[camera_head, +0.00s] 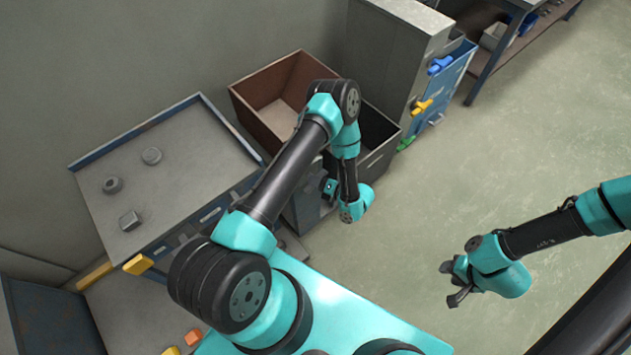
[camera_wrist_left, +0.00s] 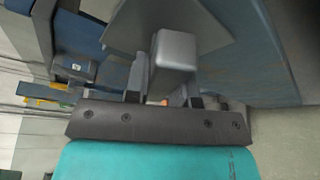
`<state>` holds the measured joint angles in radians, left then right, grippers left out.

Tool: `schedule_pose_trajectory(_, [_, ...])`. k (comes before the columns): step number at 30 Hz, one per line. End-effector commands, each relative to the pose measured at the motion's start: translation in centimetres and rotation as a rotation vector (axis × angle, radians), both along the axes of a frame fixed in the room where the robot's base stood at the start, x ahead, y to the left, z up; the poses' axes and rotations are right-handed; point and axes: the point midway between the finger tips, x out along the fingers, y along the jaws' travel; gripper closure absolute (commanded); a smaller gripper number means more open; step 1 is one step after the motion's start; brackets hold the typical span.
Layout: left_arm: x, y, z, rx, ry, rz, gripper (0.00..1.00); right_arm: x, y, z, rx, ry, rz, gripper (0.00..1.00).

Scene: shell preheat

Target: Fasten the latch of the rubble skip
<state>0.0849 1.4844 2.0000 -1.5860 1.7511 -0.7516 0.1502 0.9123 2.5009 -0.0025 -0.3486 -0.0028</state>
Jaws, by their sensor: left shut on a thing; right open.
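A large open bin with a brown left part (camera_head: 262,115) and a grey right part (camera_head: 378,165) stands at the back centre; I cannot tell whether it is the rubble skip. My left gripper (camera_head: 328,188) is low at the bin's front, beside a grey box-like body (camera_head: 302,212). In the left wrist view the left gripper (camera_wrist_left: 163,98) is shut on a grey block-like handle (camera_wrist_left: 174,50), in front of a flat grey plate (camera_wrist_left: 215,32). The handle is hidden by my arm in the head view, and its latch position is unclear. My right gripper (camera_head: 453,284) is open and empty over bare floor.
A grey bench (camera_head: 185,150) with several small metal parts stands at left. A grey cabinet (camera_head: 400,45) with blue, yellow and green handles (camera_head: 424,105) stands right of the bin. The floor (camera_head: 510,140) at right is clear.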

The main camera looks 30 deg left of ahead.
Motion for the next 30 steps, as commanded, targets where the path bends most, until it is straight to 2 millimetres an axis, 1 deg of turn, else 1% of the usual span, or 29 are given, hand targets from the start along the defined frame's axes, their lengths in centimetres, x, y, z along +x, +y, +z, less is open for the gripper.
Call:
schedule_pose_trajectory(21, [-0.06,0.05,0.02,-0.227,-0.640,0.000,1.00,0.00,0.00,0.00,0.000,0.000,0.000,0.57])
schedule_pose_trajectory(30, [-0.04,0.03,-0.01,-0.309,-0.875,0.000,1.00,0.00,0.00,0.00,0.000,0.000,0.000,0.57])
